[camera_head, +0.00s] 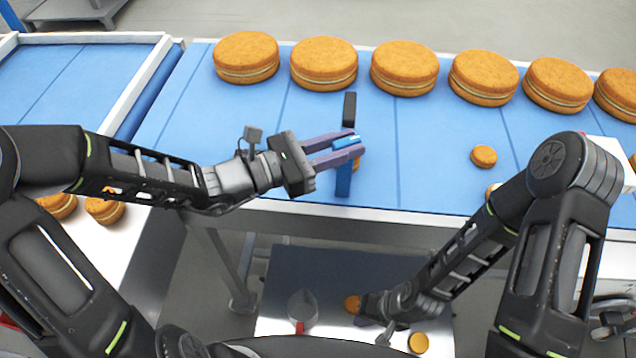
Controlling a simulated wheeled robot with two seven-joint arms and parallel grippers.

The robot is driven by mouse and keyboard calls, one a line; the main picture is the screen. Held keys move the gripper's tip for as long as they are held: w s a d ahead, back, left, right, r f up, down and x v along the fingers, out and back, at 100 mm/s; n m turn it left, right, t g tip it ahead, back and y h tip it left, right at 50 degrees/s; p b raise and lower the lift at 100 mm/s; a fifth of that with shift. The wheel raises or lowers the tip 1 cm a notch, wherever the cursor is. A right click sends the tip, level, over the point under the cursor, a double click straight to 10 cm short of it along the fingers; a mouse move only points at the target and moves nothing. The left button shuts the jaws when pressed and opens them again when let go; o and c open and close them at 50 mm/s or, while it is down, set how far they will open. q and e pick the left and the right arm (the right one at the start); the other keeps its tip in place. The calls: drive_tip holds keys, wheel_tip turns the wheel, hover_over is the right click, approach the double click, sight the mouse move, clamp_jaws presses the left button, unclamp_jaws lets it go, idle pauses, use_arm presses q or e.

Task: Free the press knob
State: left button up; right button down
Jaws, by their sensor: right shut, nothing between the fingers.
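A blue upright (343,182) with a dark block (349,108) behind it stands at the near edge of the blue belt; I take this to be the press. A short blue bar (346,141), perhaps its knob, lies between the purple-grey fingers of my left gripper (343,149). Whether the fingers squeeze it or only flank it, I cannot tell. A small filled round (358,163) is partly hidden behind these fingers. My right gripper (362,317) is low over the lower grey surface, shut and empty, beside another small round (352,304); its fingers are mostly hidden.
Several large filled rounds (323,63) line the far side of the blue belt (420,175). A small round (483,156) lies on the belt's right. The lower surface (330,265) holds a clear round container (302,305) and another round (418,342). More rounds (105,210) lie at left.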

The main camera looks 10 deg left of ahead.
use_arm(q)
drive_tip(key=shift+w+m+g, duration=0.1)
drive_tip(key=shift+m+g, duration=0.3)
